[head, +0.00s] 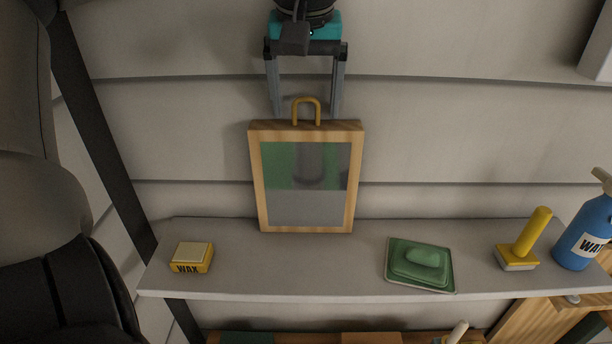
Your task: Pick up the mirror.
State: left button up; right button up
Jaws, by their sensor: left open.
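The mirror (306,207) stands upright on the grey shelf near the wall, in the middle of the head view. It has a light wooden frame, a reflective panel and a brass-coloured loop handle (307,100) on its top edge. My left gripper (305,112) comes down from the top of the view, directly above the mirror. Its two grey fingers are apart, one on each side of the loop, and hold nothing. Whether the fingertips touch the frame's top, I cannot tell. My right gripper is not in view.
On the shelf (300,285), a yellow wax box (191,258) sits left of the mirror. To the right are a green soap dish (421,264), a yellow-handled brush (527,238) and a blue spray bottle (587,230). A dark upright post (100,130) stands at the left.

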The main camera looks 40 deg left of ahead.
pick_arm(q)
jog(key=shift+f, duration=0.2)
jog(key=shift+c, duration=0.4)
grip_shut()
dwell(0.6)
